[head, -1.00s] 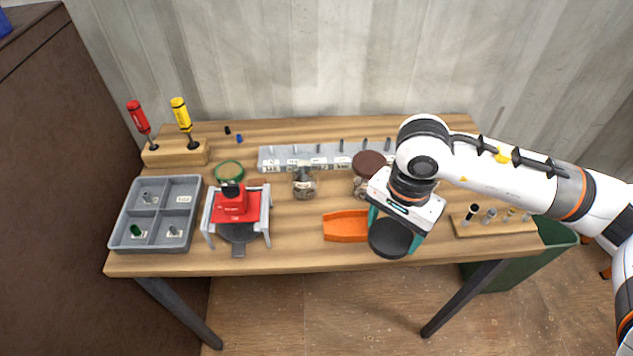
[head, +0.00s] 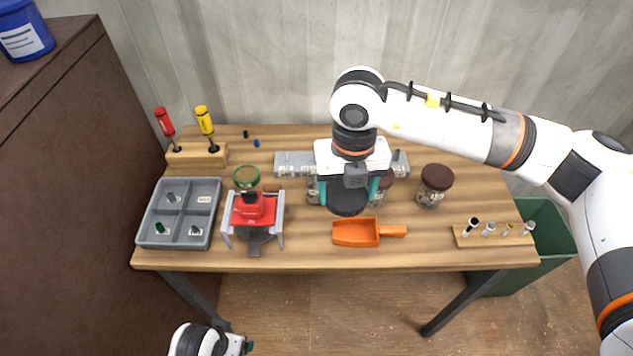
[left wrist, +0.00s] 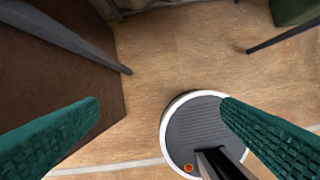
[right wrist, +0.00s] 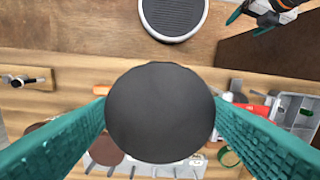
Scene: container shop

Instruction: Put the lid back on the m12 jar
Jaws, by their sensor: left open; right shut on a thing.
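My right gripper (head: 348,190) is shut on a round black lid (head: 348,203) and holds it above the table. The lid also fills the middle of the right wrist view (right wrist: 160,112), between the two teal fingers. An open glass jar (head: 313,191) shows partly at the left edge of the gripper; the rest is hidden behind it. I cannot read a label on it. I cannot tell the gap between lid and jar. My left gripper (head: 243,345) is low in front of the table, open and empty; the left wrist view shows its fingers apart over the floor.
A jar with a brown lid (head: 437,185) stands to the right; another (head: 385,182) is partly hidden by my gripper. An orange scoop (head: 356,232) lies in front. A red device on a grey stand (head: 254,212), a grey tray (head: 181,181) and a screwdriver block (head: 196,155) are left.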

